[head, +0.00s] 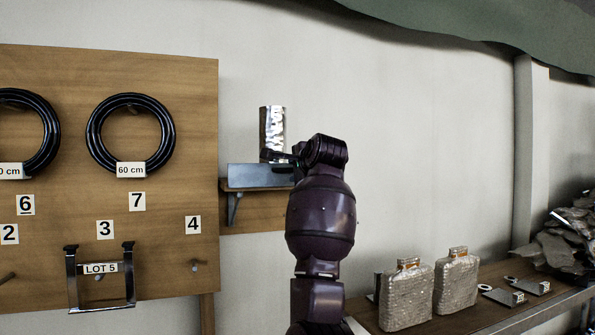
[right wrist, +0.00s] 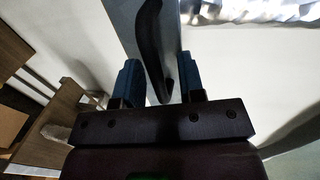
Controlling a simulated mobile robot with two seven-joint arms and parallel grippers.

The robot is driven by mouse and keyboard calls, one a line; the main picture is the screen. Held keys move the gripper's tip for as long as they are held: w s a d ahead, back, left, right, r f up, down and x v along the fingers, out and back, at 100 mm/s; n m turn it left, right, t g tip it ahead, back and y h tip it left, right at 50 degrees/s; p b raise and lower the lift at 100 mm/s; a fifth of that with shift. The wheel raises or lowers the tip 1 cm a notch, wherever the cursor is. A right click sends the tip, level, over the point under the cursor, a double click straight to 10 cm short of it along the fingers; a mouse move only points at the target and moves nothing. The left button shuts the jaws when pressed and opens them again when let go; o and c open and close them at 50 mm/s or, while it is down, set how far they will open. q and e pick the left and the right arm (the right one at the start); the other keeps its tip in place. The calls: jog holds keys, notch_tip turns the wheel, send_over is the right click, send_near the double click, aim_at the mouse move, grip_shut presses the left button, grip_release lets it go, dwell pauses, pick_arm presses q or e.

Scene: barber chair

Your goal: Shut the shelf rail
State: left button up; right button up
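A small wall shelf (head: 248,197) has a grey rail or panel (head: 257,176) along its front, with a dark bracket-like piece (head: 234,206) hanging at its left. A shiny metal cylinder (head: 272,128) stands at the shelf. My right gripper (head: 282,158) is at the shelf's right part, mostly hidden behind my wrist. In the right wrist view its blue fingers (right wrist: 160,82) are spread apart. A dark curved piece (right wrist: 151,45) lies between or just beyond them, in front of a grey panel (right wrist: 174,25); contact cannot be told. My left gripper is not in view.
A wooden board (head: 170,90) with black hoses (head: 91,130) and number labels is left of the shelf. Open wall lies right of my arm.

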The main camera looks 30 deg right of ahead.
jog(key=shift+s, duration=0.1)
pick_arm(q)
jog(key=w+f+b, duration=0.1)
jog(key=b, duration=0.1)
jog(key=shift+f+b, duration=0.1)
jog(key=shift+b, duration=0.3)
pick_arm(e)
jog(key=v, duration=1)
jog(key=shift+s+r, duration=0.15)
jog(key=shift+s, duration=0.15)
jog(key=shift+a, duration=0.1)
